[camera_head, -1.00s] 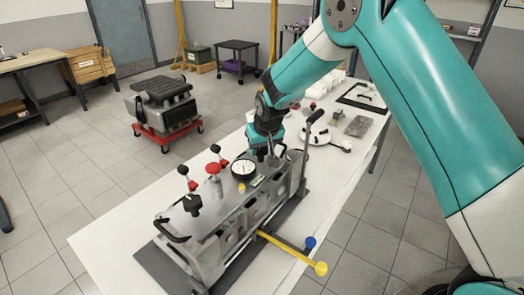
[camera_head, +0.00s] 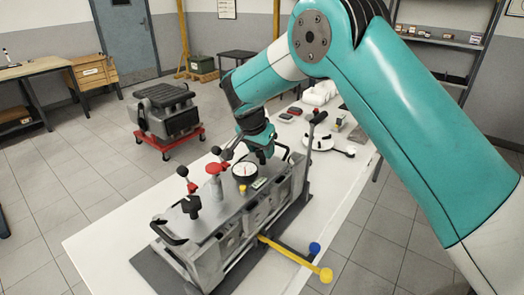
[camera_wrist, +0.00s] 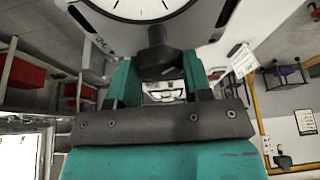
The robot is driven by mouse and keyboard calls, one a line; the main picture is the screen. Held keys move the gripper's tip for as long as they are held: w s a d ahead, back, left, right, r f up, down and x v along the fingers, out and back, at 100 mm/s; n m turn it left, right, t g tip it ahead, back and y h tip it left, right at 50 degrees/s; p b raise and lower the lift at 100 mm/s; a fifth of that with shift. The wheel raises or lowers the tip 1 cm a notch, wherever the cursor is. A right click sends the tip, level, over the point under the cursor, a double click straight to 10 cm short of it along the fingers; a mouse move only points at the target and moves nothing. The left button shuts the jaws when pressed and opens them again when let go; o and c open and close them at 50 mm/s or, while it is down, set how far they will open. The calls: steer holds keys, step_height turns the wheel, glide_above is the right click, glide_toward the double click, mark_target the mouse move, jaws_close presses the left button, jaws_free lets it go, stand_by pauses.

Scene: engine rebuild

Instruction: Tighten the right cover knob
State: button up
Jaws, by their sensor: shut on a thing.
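The engine block (camera_head: 228,245) stands on the table with a grey cover plate (camera_head: 222,202) on top. My gripper (camera_head: 264,155) is at the right end of the cover, just beyond the white dial gauge (camera_head: 245,171). In the wrist view, my gripper (camera_wrist: 158,82) has its teal fingers closed on a dark knob (camera_wrist: 157,50), apparently the right cover knob. My gripper hides that knob in the head view. The left cover knob (camera_head: 190,206), black, stands free at the left end. The dial gauge (camera_wrist: 140,8) also shows close by in the wrist view.
A red knob (camera_head: 216,168) and a red-and-black lever (camera_head: 187,178) rise from the cover. A yellow bar (camera_head: 300,258) sticks out in front of the block. A white round part (camera_head: 320,140) lies on the table (camera_head: 110,240) behind. An engine on a red dolly (camera_head: 168,133) stands on the floor.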

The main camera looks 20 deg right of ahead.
steer(key=m+g, duration=0.1)
steer(key=m, duration=0.1)
steer(key=m+g, duration=0.1)
steer(key=m, duration=0.2)
steer(key=shift+w+a+m+h, duration=0.15)
steer(key=shift+m+h, duration=0.15)
steer(key=shift+h, duration=0.1)
steer(key=m+g+p, duration=0.1)
steer(key=m, duration=0.1)
steer(key=shift+w+r+m+p, duration=0.1)
steer(key=shift+m+p, duration=0.3)
steer(key=shift+m+g+p, duration=0.4)
steer(key=shift+m+p, duration=0.05)
steer(key=shift+m, duration=0.25)
steer(key=o, duration=0.9)
